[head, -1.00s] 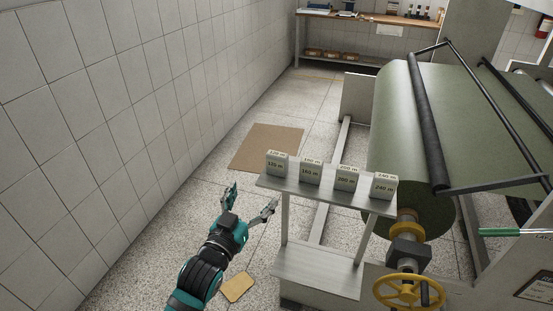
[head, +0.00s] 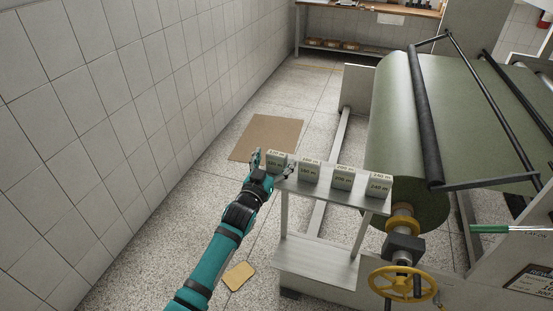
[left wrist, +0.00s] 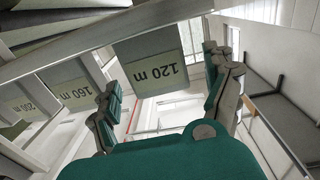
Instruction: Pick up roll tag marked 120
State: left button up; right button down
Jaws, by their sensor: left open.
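The tag marked 120 (head: 277,160) is a small grey block with a pale label, at the left end of a narrow metal shelf (head: 325,189). In the left wrist view the "120 m" tag (left wrist: 155,62) appears upside down, between and beyond my fingers. My left gripper (head: 272,164) is open at the shelf's left end, one finger on each side of the tag in the head view. I see no clear contact. The tags 160 (head: 309,171), 200 (head: 343,178) and 240 (head: 379,186) stand in a row to its right. My right gripper is not in view.
A large green roll (head: 400,130) on a machine stands right of the shelf, with a yellow handwheel (head: 403,285) below. A tiled wall (head: 120,120) runs along the left. A brown mat (head: 266,138) lies on the floor behind the shelf's left end.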

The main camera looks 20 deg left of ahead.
pick_arm(q)
jog(key=shift+w+d, duration=0.2)
jog(key=shift+w, duration=0.75)
jog(key=shift+s, duration=0.1)
jog(key=c, duration=1.2)
